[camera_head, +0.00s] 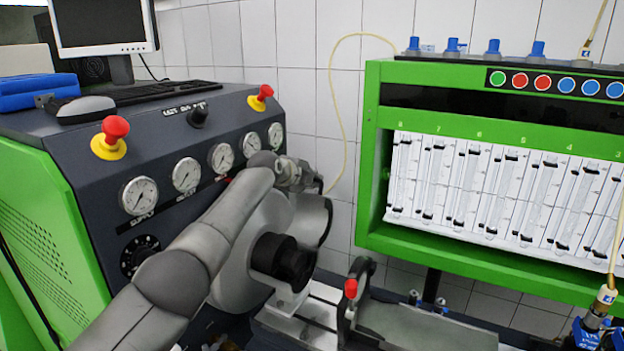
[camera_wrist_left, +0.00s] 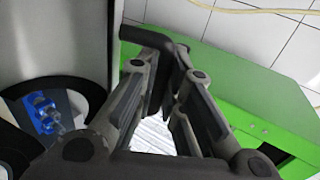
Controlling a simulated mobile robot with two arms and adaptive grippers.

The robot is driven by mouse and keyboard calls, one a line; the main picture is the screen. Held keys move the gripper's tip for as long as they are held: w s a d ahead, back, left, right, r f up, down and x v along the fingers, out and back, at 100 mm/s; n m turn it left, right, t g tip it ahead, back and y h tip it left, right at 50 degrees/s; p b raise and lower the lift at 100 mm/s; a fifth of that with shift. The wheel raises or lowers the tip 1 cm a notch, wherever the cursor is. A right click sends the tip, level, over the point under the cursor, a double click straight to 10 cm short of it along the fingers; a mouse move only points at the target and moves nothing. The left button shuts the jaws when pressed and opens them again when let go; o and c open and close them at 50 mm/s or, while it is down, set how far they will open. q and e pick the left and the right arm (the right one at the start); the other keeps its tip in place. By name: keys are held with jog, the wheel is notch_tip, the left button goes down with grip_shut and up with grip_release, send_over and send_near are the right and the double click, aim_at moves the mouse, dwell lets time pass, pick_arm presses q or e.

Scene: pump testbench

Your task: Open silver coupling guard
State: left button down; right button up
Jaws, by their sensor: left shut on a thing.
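The silver coupling guard (camera_head: 312,218) is the rounded grey shell in the middle of the head view, beside the black cylindrical part (camera_head: 281,259) of the pump set. My left arm comes in from the lower left and partly hides it. My left gripper (camera_head: 300,176) is at the top of the guard. In the left wrist view my left gripper (camera_wrist_left: 166,85) has its fingers closed together around a dark bar-like handle (camera_wrist_left: 150,38). How far the guard is tilted cannot be told. My right gripper is not in view.
The dark console (camera_head: 100,185) with gauges and red buttons stands at the left. A green-framed flow meter cabinet (camera_head: 372,215) stands at the right. A red-tipped lever (camera_head: 351,289) rises in front of the guard. A thin hose (camera_head: 332,100) hangs along the tiled wall.

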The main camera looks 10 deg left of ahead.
pick_arm(q)
jog(key=shift+w+a+r, duration=0.1)
jog(key=shift+a+r, duration=0.05)
jog(key=shift+a, duration=0.2)
jog(key=c, duration=1.5)
grip_release()
jog(key=shift+s, duration=0.2)
jog(key=shift+f, duration=0.2)
jog(key=shift+r, duration=0.1)
